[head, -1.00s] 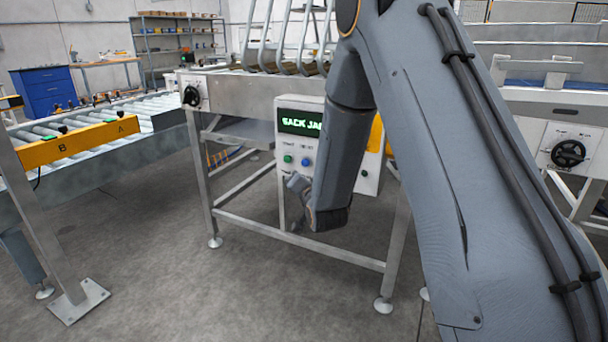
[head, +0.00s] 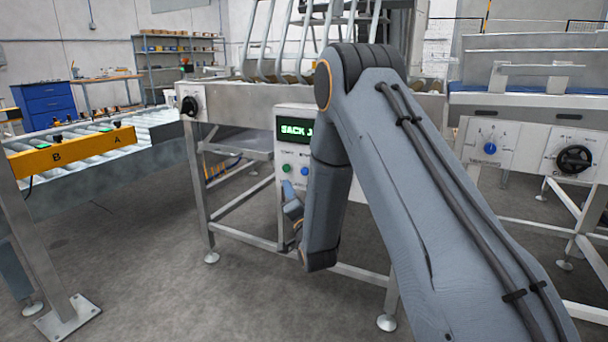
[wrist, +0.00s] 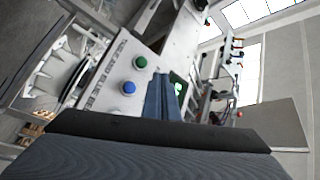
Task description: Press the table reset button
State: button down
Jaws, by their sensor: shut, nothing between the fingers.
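A white control box (head: 281,152) hangs on the front of the metal table frame. Its display (head: 296,128) shows green letters, partly hidden by my arm. Below it are a green button (head: 287,168) and a blue button (head: 304,171). In the wrist view the green button (wrist: 140,62) and the blue button (wrist: 128,87) sit on the white panel beside printed lettering I can read only in part. My gripper (head: 287,187) is shut and empty, just below the buttons in the head view. In the wrist view its fingers (wrist: 162,92) point toward the panel, right of the blue button; contact cannot be told.
A roller conveyor (head: 95,150) with a yellow bar (head: 70,150) marked A and B stands at the left. Another panel with a blue knob (head: 490,148) and a black handwheel (head: 574,159) is at the right. The floor in front of the table is open.

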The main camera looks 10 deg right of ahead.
jog(key=shift+w+d+b, duration=0.5)
jog(key=shift+w+d, duration=0.35)
jog(key=shift+w, duration=0.25)
jog(key=shift+w+d+b, duration=0.45)
jog(key=shift+w+d, duration=0.35)
jog(key=shift+w, duration=0.35)
jog(key=shift+w+d+b, duration=0.5)
jog(key=shift+w+d, duration=0.35)
jog(key=shift+w, duration=0.25)
jog(key=shift+w, duration=0.1)
jog(key=shift+w+d, duration=0.25)
jog(key=shift+w+d, duration=0.3)
jog(key=shift+w, duration=0.1)
dwell(0.4)
jog(key=shift+s+a, duration=0.1)
dwell(0.3)
jog(key=shift+s+a, duration=0.45)
jog(key=shift+s, duration=0.2)
jog(key=shift+s+a+p, duration=0.6)
jog(key=shift+s+a, duration=0.15)
jog(key=shift+s, duration=0.25)
jog(key=shift+s+a+p, duration=0.6)
jog(key=shift+s+a, duration=0.1)
jog(key=shift+s, duration=0.3)
